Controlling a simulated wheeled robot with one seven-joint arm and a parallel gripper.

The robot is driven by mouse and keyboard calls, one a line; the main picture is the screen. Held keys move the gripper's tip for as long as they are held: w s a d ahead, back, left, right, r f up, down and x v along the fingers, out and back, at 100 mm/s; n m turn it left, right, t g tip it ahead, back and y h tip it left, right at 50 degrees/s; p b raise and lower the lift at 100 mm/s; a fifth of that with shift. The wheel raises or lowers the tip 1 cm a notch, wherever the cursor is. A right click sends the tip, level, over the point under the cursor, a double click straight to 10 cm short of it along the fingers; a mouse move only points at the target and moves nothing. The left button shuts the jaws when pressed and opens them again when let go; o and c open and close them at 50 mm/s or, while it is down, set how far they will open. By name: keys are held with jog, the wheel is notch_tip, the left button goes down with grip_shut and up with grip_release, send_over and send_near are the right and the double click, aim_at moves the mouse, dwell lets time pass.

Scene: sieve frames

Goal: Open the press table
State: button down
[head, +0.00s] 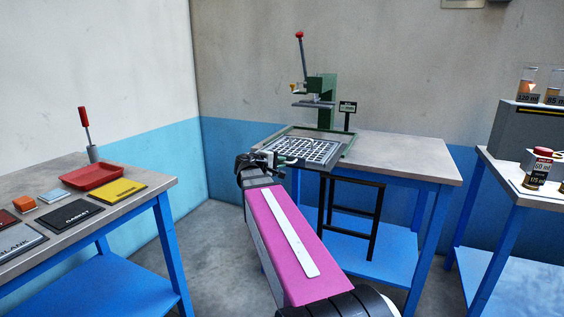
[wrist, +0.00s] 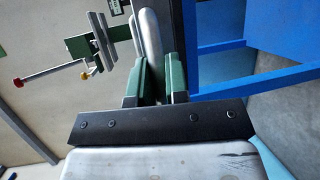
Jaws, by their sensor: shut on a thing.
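The press (head: 328,100) is green and stands at the back of a blue-legged workbench, with a red-knobbed lever on top. Its press table (head: 314,149), a flat frame with a pale grid, sits out in front of the press column, near the bench's front left edge. My gripper (head: 268,159) is at the near left side of the press table. In the wrist view my green-padded fingers (wrist: 154,82) are shut on a rounded silver bar (wrist: 148,35), seemingly the table's handle. The grip is partly hidden by my arm in the head view.
A left bench (head: 150,180) holds a red tray (head: 92,176), a yellow plate (head: 118,189), a black gasket plate (head: 70,215) and small blocks. A right bench (head: 510,180) carries jars and a grey box. The press bench's right half is bare. A dark frame (head: 350,215) stands below the press table.

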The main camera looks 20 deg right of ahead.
jog(key=c, duration=1.1)
grip_release()
jog(key=shift+c, duration=0.2)
jog(key=v, duration=1.1)
jog(key=s+a+f+m+g+y, duration=0.1)
jog(key=s+f+y, duration=0.15)
jog(key=f, duration=0.65)
jog(key=s+f+g+y, duration=0.15)
jog(key=f+y, duration=0.25)
jog(key=f, duration=0.5)
jog(key=s+a+f+m+g+y, duration=0.1)
jog(key=s+a+f+y, duration=0.3)
jog(key=f, duration=0.4)
jog(key=s+a+f+m+g+y, duration=0.2)
jog(key=s+a+f+m+y, duration=0.1)
jog(key=f, duration=0.5)
jog(key=shift+s+a+f+y, duration=0.25)
jog(key=shift+s+a+y, duration=0.4)
jog(key=shift+s+y, duration=0.1)
